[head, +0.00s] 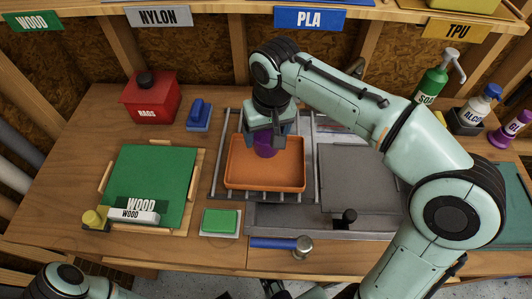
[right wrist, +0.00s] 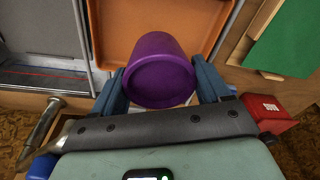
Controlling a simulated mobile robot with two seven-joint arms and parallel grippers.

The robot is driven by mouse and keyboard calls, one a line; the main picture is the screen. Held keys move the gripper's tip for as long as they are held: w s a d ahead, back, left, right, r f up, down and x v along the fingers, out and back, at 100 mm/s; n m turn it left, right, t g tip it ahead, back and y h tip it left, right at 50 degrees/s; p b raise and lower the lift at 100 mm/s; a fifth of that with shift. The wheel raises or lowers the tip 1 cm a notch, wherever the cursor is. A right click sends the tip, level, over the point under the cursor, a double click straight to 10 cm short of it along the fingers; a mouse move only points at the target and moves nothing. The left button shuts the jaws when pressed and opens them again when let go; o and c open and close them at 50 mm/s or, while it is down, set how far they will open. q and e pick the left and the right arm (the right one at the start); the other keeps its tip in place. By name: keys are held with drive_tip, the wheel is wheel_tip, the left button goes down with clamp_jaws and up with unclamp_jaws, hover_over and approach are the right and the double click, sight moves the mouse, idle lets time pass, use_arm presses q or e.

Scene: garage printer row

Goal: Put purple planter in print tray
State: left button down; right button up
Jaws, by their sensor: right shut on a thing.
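The purple planter (head: 265,150) is partly hidden under my right gripper (head: 267,138) in the head view. In the right wrist view the planter (right wrist: 160,72) sits between the two blue fingers of the right gripper (right wrist: 161,84), which is shut on it. The print tray (head: 262,182) is a shallow orange tray on a rack of grey bars. The planter is over the back middle part of the tray, inside its outline in the head view. I cannot tell whether it touches the tray floor. The orange tray (right wrist: 150,22) fills the upper middle of the right wrist view. My left gripper is out of view.
A green board (head: 155,180) with WOOD labels lies at left. A red RAGS box (head: 150,103) and a blue brush (head: 199,115) stand behind. A grey plate (head: 355,178) lies right of the tray. Bottles, one green (head: 433,82), stand at back right. A blue-handled tool (head: 275,243) lies in front.

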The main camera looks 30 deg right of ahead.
sight(269, 135)
drive_tip(key=shift+f+b, duration=0.6)
drive_tip(key=shift+f, duration=2.85)
drive_tip(key=shift+f, duration=0.15)
drive_tip(key=o, duration=1)
drive_tip(key=r+p, duration=0.1)
drive_tip(key=r, duration=0.3)
drive_tip(key=s+r, duration=0.1)
drive_tip(key=r, duration=0.3)
drive_tip(key=r+p, duration=0.1)
drive_tip(key=r, duration=0.3)
drive_tip(key=shift+s+d+r+p, duration=0.1)
drive_tip(key=shift+s+r+p, duration=0.1)
drive_tip(key=shift+p, duration=0.1)
drive_tip(key=shift+f, duration=0.1)
